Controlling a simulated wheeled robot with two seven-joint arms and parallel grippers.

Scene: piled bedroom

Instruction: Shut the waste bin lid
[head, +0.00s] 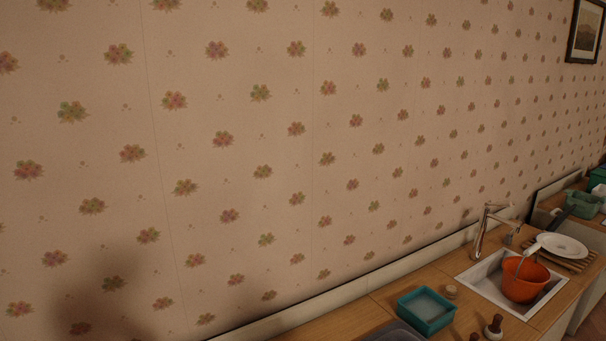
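No waste bin and no bin lid can be seen in the head view. Neither of my grippers is in view.
A wooden counter (452,292) runs along the flowered wall (215,150) at the lower right. It holds a teal tub (425,311), a sink (487,273) with an orange bucket (524,279), a tap (482,232) and a white plate (562,246). Green containers (582,204) stand farther back.

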